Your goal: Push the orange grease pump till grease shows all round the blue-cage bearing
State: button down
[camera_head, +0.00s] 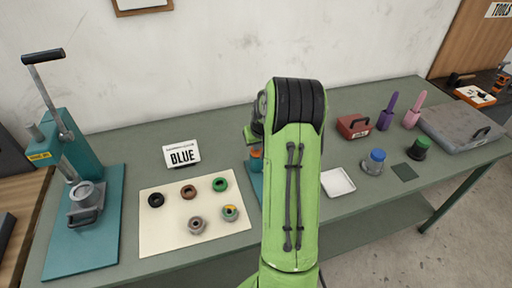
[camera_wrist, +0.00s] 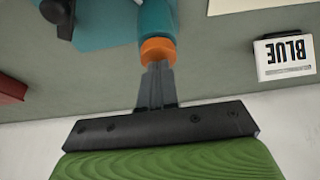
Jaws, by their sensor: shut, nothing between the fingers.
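The orange grease pump (camera_wrist: 158,50) sits on the end of a teal body (camera_wrist: 156,20) in the wrist view. My gripper (camera_wrist: 156,72) is shut and empty, its fingertips right at the orange pump; I cannot tell whether they press on it. In the head view a small part of the orange pump (camera_head: 257,154) shows beside my green arm, which hides most of the teal greasing fixture (camera_head: 255,180). I cannot make out a blue-cage bearing or any grease on it. A dark round part (camera_wrist: 57,12) is cut off at the wrist view's top.
A cream mat (camera_head: 165,235) with several ring-shaped bearings lies left of my arm, a "BLUE" sign (camera_head: 182,154) behind it. A teal lever press (camera_head: 85,215) stands far left. A white tray (camera_head: 337,183), a red box (camera_head: 353,126) and a blue-lidded jar (camera_head: 374,162) stand right.

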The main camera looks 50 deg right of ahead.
notch_tip(320, 180, up, 9)
jog(key=p, duration=0.6)
jog(key=shift+f, duration=0.15)
jog(key=shift+f, duration=0.1)
